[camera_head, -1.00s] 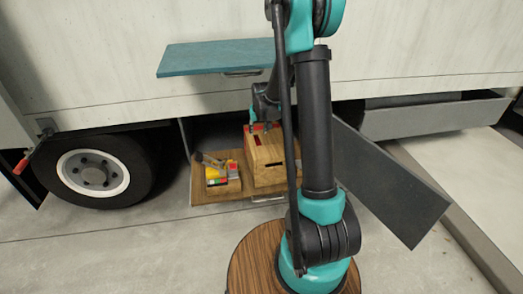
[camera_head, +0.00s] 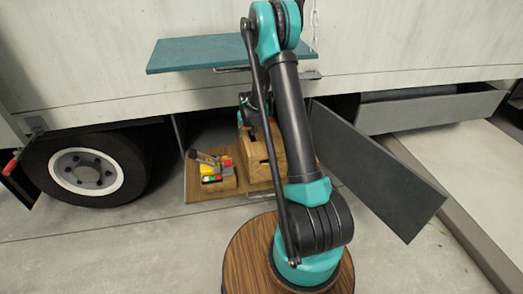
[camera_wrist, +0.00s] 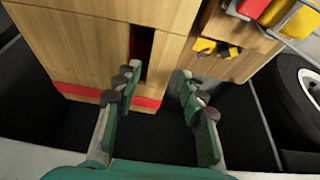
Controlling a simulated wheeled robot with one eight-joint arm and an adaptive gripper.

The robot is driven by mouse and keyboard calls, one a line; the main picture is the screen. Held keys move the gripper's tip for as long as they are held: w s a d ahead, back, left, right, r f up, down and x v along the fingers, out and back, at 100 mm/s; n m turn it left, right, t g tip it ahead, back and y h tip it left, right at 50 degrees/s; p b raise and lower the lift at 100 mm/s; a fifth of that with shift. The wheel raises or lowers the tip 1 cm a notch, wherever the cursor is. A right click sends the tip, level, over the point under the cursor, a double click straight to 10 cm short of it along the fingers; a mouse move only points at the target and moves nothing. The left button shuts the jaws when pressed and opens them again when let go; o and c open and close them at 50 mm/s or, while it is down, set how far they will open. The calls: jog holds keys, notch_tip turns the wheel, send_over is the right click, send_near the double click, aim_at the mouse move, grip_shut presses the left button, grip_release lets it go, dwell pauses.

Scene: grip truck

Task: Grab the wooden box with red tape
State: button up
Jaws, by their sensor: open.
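The wooden box (camera_head: 258,165) stands on the pull-out wooden tray of the truck's side compartment, partly hidden behind my arm in the head view. In the wrist view the wooden box (camera_wrist: 75,45) fills the upper left, with a red tape strip (camera_wrist: 105,97) along one edge and a dark slot with red inside it. My gripper (camera_wrist: 160,85) is open and empty, its fingers apart near the slot and the taped edge. Whether the fingers touch the box, I cannot tell. In the head view my gripper is mostly hidden by the arm.
A small wooden crate with colourful tools (camera_head: 212,178) stands left of the box, on the wooden tray (camera_head: 205,196). A teal flap (camera_head: 205,54) sticks out above. A grey door panel (camera_head: 375,172) hangs open at right. A truck wheel (camera_head: 88,172) is at left.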

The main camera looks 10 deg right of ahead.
aim_at(246, 137)
jog(key=shift+s+x, duration=0.1)
jog(key=shift+x, duration=1.15)
jog(key=shift+s+x, duration=0.15)
jog(key=shift+x, duration=1.15)
jog(key=shift+a, duration=0.1)
jog(key=shift+c, duration=0.6)
grip_shut()
